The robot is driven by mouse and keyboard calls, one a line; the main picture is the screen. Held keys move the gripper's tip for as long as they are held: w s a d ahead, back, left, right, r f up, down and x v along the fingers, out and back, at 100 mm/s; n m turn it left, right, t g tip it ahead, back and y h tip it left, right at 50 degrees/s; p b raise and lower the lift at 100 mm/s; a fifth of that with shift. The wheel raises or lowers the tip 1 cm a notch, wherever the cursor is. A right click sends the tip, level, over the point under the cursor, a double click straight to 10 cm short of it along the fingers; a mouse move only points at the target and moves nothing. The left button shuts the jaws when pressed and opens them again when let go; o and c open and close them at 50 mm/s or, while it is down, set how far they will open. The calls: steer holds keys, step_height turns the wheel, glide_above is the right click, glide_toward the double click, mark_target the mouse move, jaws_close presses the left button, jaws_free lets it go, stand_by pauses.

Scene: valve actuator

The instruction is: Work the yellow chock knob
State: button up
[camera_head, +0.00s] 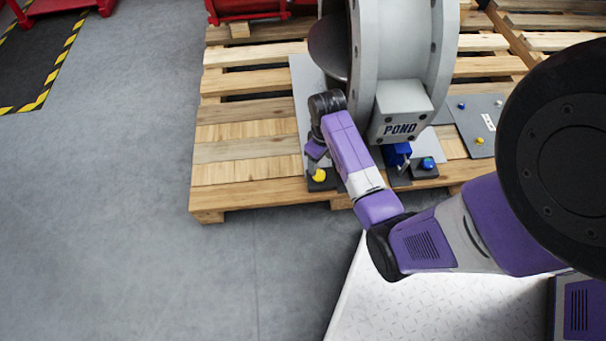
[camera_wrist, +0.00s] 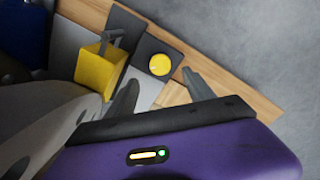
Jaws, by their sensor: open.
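The round yellow chock knob (camera_head: 319,175) sits on a small dark plate (camera_head: 330,184) at the front edge of the pallet. In the wrist view the knob (camera_wrist: 159,64) shows whole, just beyond and between my fingertips. My gripper (camera_head: 317,160) is pointed down over the knob's spot. In the wrist view my gripper (camera_wrist: 160,80) has its two dark fingers spread, with nothing between the tips. I cannot tell how much height separates the fingers from the knob.
A yellow block with a grey handle (camera_wrist: 98,70) stands close left of the knob in the wrist view. The large grey POND valve (camera_head: 400,105) rises right of my arm. A blue knob (camera_head: 428,163) and blue block (camera_head: 396,154) lie rightward. Floor in front is clear.

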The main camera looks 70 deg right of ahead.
mark_target(319, 174)
step_height(319, 174, down, 8)
steer(key=b, duration=0.4)
steer(key=shift+r, duration=0.15)
steer(key=shift+c, duration=0.2)
jaws_close()
steer(key=shift+r, duration=0.1)
